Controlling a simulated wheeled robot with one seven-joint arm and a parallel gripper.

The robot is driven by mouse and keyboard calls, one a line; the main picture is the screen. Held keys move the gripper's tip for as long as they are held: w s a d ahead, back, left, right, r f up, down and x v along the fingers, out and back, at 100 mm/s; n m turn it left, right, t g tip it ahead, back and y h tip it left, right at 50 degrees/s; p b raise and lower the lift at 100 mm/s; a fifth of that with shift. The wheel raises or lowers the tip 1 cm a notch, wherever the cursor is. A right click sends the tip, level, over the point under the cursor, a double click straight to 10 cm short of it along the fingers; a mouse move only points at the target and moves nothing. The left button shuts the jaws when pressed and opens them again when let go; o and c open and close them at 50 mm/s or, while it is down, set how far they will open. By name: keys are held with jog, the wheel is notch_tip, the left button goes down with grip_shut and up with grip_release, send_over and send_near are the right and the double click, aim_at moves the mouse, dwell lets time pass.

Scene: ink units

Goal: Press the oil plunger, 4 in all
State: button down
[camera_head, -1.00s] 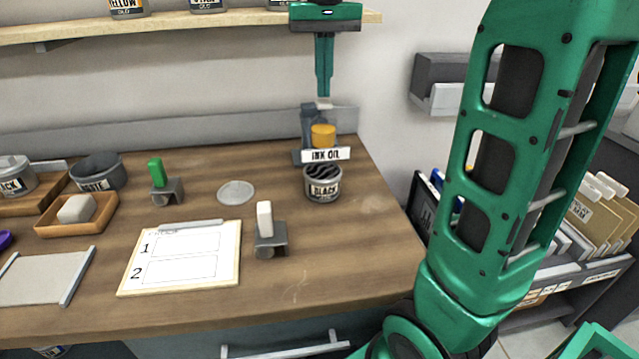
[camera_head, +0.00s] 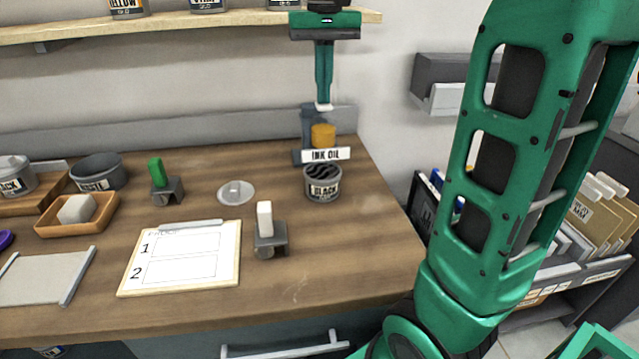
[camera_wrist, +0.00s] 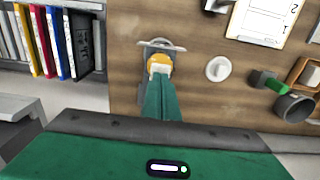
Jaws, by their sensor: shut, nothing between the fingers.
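The oil dispenser (camera_head: 308,128) stands at the back right of the wooden bench, with an amber part (camera_head: 323,136) and an "INK OIL" sign (camera_head: 326,154). Its pale plunger top (camera_head: 324,107) shows just under my gripper (camera_head: 323,101). My gripper points straight down with its fingers shut and empty. Its tips are at or just above the plunger; I cannot tell whether they touch. In the wrist view the fingers (camera_wrist: 160,85) reach over the amber part (camera_wrist: 158,64) and hide the plunger. An open jar marked BLACK (camera_head: 322,185) stands in front of the dispenser, dark ink inside.
A round lid (camera_head: 236,192) lies left of the jar. A white-handled tool (camera_head: 265,220), a green-handled tool (camera_head: 155,172) and a numbered sheet on a board (camera_head: 180,257) lie on the bench. A shelf with cans (camera_head: 190,24) hangs behind my gripper.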

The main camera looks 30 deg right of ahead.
jog(key=shift+f, duration=0.45)
jog(key=shift+r, duration=1.15)
jog(key=shift+f, duration=0.3)
